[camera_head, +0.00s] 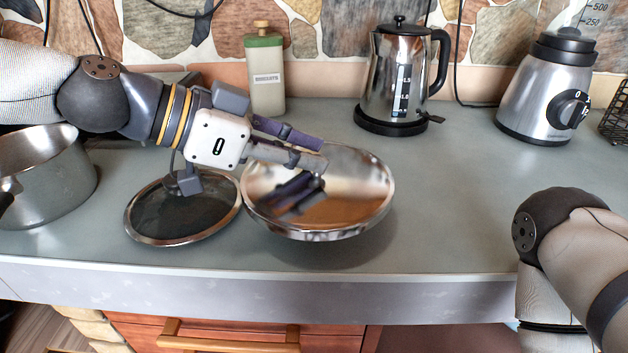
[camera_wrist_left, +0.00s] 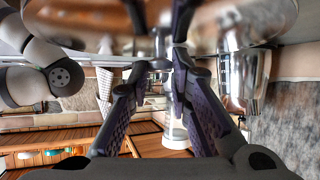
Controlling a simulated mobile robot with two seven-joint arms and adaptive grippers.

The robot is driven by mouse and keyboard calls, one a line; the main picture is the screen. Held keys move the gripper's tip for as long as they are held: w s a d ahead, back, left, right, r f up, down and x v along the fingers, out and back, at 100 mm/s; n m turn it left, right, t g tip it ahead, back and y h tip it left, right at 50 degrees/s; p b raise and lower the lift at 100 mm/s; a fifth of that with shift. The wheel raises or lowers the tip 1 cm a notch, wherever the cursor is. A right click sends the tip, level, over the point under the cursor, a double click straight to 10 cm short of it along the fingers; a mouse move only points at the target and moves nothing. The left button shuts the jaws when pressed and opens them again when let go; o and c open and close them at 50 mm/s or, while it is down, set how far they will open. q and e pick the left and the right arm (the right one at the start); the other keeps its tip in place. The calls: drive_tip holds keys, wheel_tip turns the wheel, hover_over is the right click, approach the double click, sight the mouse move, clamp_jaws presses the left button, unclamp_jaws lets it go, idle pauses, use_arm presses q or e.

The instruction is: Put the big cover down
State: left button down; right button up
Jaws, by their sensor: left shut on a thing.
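The big cover (camera_head: 345,215) is a round, mirror-like metal lid in the middle of the head view. My left gripper (camera_head: 322,158) is shut on it, with its fingers reaching over the cover from the upper left. The exact part gripped is hidden. The cover appears tilted and a little above the counter, with a soft shadow below it. In the left wrist view the cover (camera_wrist_left: 235,22) fills the top edge, above the purple fingers (camera_wrist_left: 165,60). My right arm enters at the lower right; its gripper is out of view.
A dark glass lid (camera_head: 180,210) with a metal rim lies just left of the big cover. A steel pot (camera_head: 50,185) stands at far left. A bottle (camera_head: 266,75), a kettle (camera_head: 398,80) and a blender (camera_head: 548,95) stand behind. The counter (camera_head: 450,200) is clear to the right.

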sight(311, 182)
use_arm(q)
drive_tip(key=shift+w+d+f, duration=0.3)
drive_tip(key=shift+w+f, duration=0.4)
drive_tip(key=shift+f, duration=0.2)
drive_tip(key=shift+w+d+f+b, duration=0.1)
drive_tip(key=shift+w+f+b, duration=0.1)
drive_tip(key=shift+f, duration=0.7)
drive_tip(key=shift+w+d+f+b, duration=0.1)
drive_tip(key=shift+f+b, duration=0.05)
drive_tip(key=shift+f, duration=0.7)
use_arm(e)
drive_tip(key=shift+s+f+g, duration=0.3)
drive_tip(key=shift+s+f, duration=0.35)
use_arm(q)
drive_tip(key=shift+f, duration=0.25)
drive_tip(key=c, duration=1.5)
unclamp_jaws()
drive_tip(key=shift+o, duration=0.2)
use_arm(e)
drive_tip(key=shift+s, duration=0.1)
